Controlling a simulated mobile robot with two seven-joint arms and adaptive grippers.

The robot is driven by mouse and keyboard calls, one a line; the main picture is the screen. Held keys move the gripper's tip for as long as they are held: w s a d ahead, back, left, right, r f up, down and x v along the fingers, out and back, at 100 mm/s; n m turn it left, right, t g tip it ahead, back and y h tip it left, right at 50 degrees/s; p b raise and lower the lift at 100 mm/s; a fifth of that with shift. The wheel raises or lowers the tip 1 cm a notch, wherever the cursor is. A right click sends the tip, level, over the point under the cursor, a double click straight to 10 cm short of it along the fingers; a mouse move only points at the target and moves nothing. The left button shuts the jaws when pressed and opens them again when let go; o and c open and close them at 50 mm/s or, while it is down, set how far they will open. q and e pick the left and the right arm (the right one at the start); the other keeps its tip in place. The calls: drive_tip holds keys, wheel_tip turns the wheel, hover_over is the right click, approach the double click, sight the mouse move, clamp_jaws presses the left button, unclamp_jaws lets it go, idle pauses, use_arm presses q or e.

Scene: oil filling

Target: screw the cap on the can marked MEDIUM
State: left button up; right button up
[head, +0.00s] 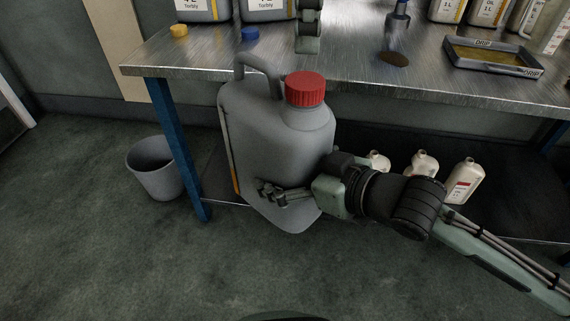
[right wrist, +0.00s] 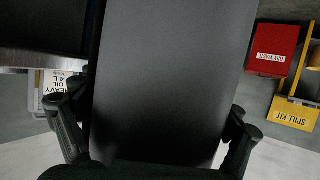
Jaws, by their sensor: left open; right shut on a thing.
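A large grey can (head: 275,130) with a red cap (head: 305,88) on its neck is held up in front of the table. Its label is turned away, so I cannot read MEDIUM on it, nor tell how tight the cap sits. My right gripper (head: 282,194) is shut on the can's lower body. The can's plain dark side (right wrist: 170,80) fills the right wrist view between the fingers.
On the metal table (head: 190,55) are a yellow cap (head: 179,30), a blue cap (head: 250,34), labelled cans at the back and a drip tray (head: 495,57). Pale bottles (head: 463,180) stand below. A bin (head: 157,167) stands left on open floor.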

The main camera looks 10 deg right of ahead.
sight(305, 80)
use_arm(q)
drive_tip(key=n, duration=0.1)
drive_tip(key=r+n, duration=0.1)
drive_tip(key=n, duration=0.1)
drive_tip(key=shift+n, duration=0.3)
use_arm(e)
drive_tip(key=shift+r, duration=0.3)
use_arm(q)
drive_tip(key=shift+f, duration=0.15)
drive_tip(key=shift+f, duration=3.9)
drive_tip(key=shift+c, duration=0.5)
drive_tip(key=c, duration=1.1)
drive_tip(key=o, duration=1.3)
drive_tip(key=shift+o, duration=0.2)
drive_tip(key=shift+r, duration=0.15)
wheel_tip(305, 80, up, 12)
